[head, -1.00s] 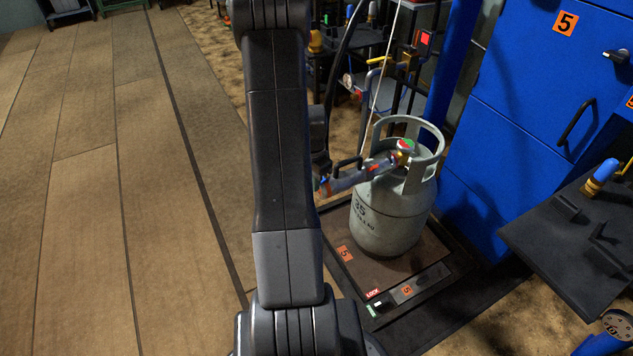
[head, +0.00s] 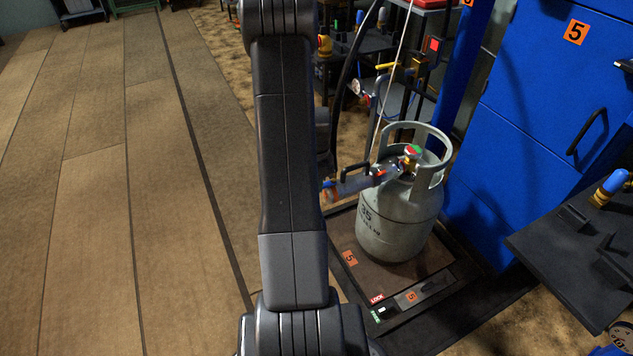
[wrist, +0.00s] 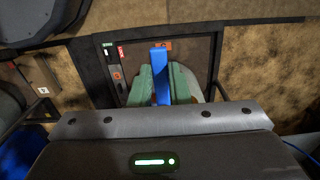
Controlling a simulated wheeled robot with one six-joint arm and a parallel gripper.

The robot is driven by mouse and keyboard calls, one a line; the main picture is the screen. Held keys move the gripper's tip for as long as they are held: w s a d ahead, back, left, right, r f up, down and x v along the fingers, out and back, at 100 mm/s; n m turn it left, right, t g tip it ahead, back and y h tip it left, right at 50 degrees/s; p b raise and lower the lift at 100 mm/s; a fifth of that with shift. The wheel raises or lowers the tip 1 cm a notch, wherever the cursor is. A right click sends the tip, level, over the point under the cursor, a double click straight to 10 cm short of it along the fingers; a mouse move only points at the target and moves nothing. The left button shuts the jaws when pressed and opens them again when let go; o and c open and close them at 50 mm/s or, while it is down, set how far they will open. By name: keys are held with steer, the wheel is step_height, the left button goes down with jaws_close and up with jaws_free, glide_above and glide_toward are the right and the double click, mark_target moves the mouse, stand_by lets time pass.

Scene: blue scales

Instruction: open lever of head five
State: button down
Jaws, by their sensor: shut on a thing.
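The grey gas cylinder (head: 395,225) stands upright on the scale platform (head: 350,240) marked with orange 5 labels. The filling head (head: 352,182) lies sideways at the cylinder's valve (head: 411,154), partly hidden by my arm. In the wrist view a blue lever (wrist: 160,76) stands between the two green fingers of my gripper (wrist: 160,88), which is shut on it.
A blue cabinet (head: 530,130) with an orange 5 stands right of the cylinder. A dark table (head: 575,235) with a blue and brass fitting (head: 611,187) is at the right. Racks with hoses stand behind. The plank floor (head: 90,200) at left is clear.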

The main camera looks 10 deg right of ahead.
steer(key=c, duration=1.4)
jaws_free()
steer(key=shift+o, duration=0.2)
step_height(320, 180, up, 14)
steer(key=p, duration=0.3)
steer(key=shift+f, duration=0.2)
step_height(320, 180, down, 14)
steer(key=b, duration=0.3)
steer(key=shift+r, duration=0.15)
steer(key=shift+r, duration=0.1)
